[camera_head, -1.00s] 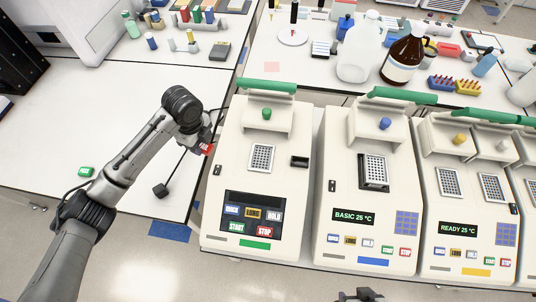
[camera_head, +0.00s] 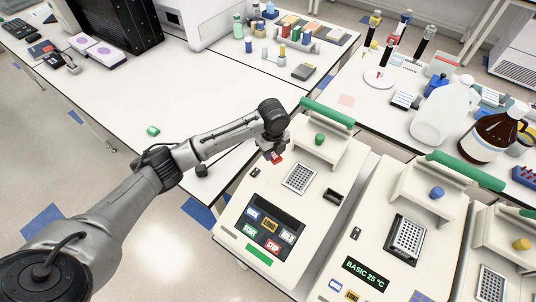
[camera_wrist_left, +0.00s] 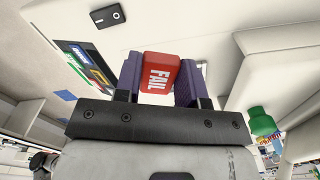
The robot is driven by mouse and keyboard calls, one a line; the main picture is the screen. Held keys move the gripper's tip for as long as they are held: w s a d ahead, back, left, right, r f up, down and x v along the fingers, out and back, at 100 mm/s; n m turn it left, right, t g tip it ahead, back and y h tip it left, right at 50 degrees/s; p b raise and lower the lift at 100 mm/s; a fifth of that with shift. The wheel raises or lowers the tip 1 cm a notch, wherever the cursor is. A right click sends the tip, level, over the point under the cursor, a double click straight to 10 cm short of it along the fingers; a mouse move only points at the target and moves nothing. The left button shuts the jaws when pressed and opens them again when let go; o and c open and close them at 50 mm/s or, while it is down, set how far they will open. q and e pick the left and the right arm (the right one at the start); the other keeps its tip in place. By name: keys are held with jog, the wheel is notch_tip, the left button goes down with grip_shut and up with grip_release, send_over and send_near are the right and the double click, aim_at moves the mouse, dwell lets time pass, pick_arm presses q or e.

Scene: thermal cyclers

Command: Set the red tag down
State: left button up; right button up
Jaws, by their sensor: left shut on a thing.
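The red tag (camera_wrist_left: 160,73), lettered FAIL, is held between the two purple-grey finger pads of my left gripper (camera_wrist_left: 160,82) in the left wrist view. In the head view the red tag (camera_head: 276,157) shows small at the end of my left arm. My left gripper (camera_head: 273,152) is over the upper left part of the nearest thermal cycler (camera_head: 330,160), beside its sample block. I cannot tell the exact height above the casing. A green tag (camera_head: 153,131) lies on the white bench (camera_head: 150,90) at the left. My right gripper is not in view.
More thermal cyclers (camera_head: 440,205) stand to the right. A clear jug (camera_head: 440,115) and a brown bottle (camera_head: 490,135) stand behind them. The white bench around the green tag is largely clear. A green knob (camera_wrist_left: 262,122) is near the gripper in the wrist view.

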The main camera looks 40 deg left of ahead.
pick_arm(q)
jog(key=a+f, duration=0.1)
jog(key=w+a+f, duration=0.1)
jog(key=a, duration=0.1)
jog(key=shift+w+a+f, duration=0.1)
jog(key=shift+w+a, duration=0.05)
jog(key=shift+f, duration=1.95)
jog(key=shift+f, duration=0.1)
jog(key=o, duration=0.9)
notch_tip(320, 180, up, 12)
